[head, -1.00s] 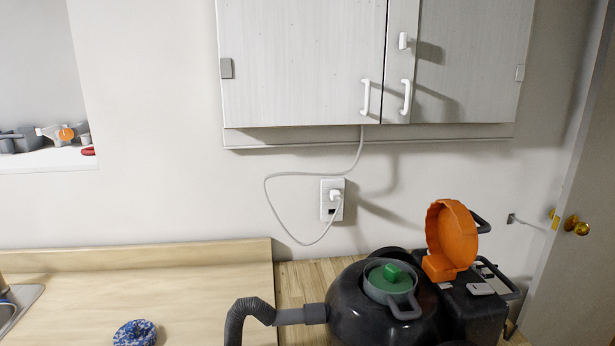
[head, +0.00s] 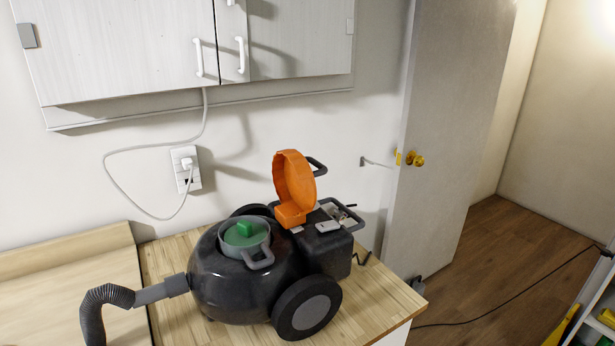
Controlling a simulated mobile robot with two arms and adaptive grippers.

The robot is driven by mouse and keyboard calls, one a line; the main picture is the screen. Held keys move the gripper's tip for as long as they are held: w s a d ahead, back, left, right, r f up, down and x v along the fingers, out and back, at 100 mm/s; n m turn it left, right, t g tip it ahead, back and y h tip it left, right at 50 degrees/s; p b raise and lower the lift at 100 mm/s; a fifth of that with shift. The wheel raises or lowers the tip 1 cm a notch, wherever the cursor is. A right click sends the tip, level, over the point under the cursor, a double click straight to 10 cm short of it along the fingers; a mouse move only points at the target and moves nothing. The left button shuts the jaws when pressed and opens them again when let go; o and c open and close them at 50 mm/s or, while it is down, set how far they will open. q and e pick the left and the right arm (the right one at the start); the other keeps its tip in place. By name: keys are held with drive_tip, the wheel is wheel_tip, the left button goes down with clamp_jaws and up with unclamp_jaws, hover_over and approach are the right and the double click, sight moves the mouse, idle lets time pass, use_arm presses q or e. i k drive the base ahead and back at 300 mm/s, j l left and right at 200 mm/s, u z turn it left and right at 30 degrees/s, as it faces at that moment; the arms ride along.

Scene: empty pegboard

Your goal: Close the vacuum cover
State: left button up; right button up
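The vacuum (head: 240,285) stands on the wooden counter in the head view, a dark round body with a grey hose at its left and a large wheel in front. Its orange cover (head: 293,182) stands raised, hinged at an orange base on the vacuum's rear part. A green piece (head: 244,231) sits inside a grey ring with a handle on top of the body. Neither of my grippers is in view.
A wall cabinet (head: 130,50) hangs above the counter. A white cord runs from it to a wall outlet (head: 186,170). The wooden counter (head: 385,300) ends right of the vacuum. A shelf stands at the far right.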

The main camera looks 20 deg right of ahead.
sight(294, 182)
drive_tip(key=k+l+z, duration=0.1)
drive_tip(key=l, duration=0.8)
drive_tip(key=i+l+z, duration=0.1)
drive_tip(key=i+l, duration=0.3)
